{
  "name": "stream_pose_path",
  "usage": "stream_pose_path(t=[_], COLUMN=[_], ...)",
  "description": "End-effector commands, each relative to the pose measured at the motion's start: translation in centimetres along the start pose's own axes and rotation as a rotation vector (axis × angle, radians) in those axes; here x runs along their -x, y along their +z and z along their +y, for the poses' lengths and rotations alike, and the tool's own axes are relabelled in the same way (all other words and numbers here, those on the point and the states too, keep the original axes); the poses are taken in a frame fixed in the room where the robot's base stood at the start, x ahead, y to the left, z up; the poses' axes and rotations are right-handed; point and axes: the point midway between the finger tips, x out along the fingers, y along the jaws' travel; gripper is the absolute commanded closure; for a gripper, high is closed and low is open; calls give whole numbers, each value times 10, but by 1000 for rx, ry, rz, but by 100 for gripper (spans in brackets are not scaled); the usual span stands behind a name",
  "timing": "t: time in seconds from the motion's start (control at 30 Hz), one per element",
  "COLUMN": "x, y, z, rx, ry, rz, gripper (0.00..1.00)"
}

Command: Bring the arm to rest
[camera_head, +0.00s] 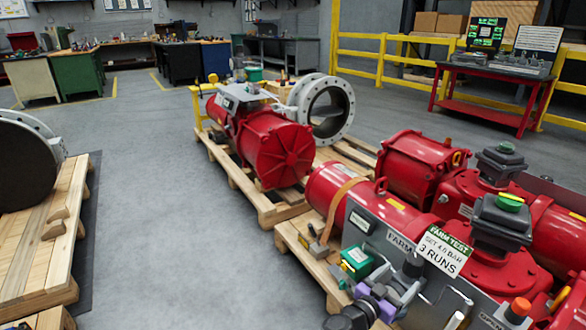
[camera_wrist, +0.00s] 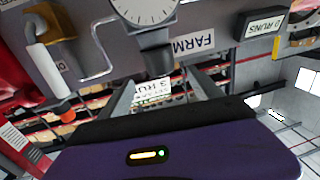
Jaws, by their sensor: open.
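My gripper (camera_wrist: 163,80) shows in the wrist view with its two grey fingers spread apart, open, and nothing held between them. Its purple body fills the bottom of that view. In the head view, purple and grey parts of my arm show low, in front of the grey panel (camera_head: 375,226); I cannot make out the fingertips there. The wrist view shows the panel upside down, with a white round gauge (camera_wrist: 146,8), a FARM label (camera_wrist: 193,43) and a counter reading 0 RUNS (camera_wrist: 265,23). Whether the arm is moving cannot be told.
Red actuators (camera_head: 420,165) with a FARM TEST sign (camera_head: 443,249) stand behind the panel. Another red actuator (camera_head: 275,150) rests on a wooden pallet (camera_head: 240,185). A second pallet (camera_head: 45,250) is at left. Clear grey floor (camera_head: 160,220) lies between them.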

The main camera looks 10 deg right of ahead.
Motion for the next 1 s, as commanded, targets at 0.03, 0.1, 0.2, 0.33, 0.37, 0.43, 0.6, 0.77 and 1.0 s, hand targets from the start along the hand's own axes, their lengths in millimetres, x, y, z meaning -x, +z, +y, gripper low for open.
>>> stream_pose_path(t=[0.03,0.1,0.2,0.33,0.37,0.43,0.6,0.77,1.0], x=[0,0,-3,-4,-3,3,30,71,145], y=[0,1,-17,-61,-68,-81,-98,-101,-96], z=[0,-4,-22,-43,-45,-44,-28,0,53], rx=[-13,-51,-143,-265,-285,-317,-351,-332,-262], ry=[-1,-17,-80,-189,-220,-287,-456,-618,-823], rz=[0,-5,25,107,126,166,237,267,240], gripper=[25,25,25,25,25,25,25,25,25])
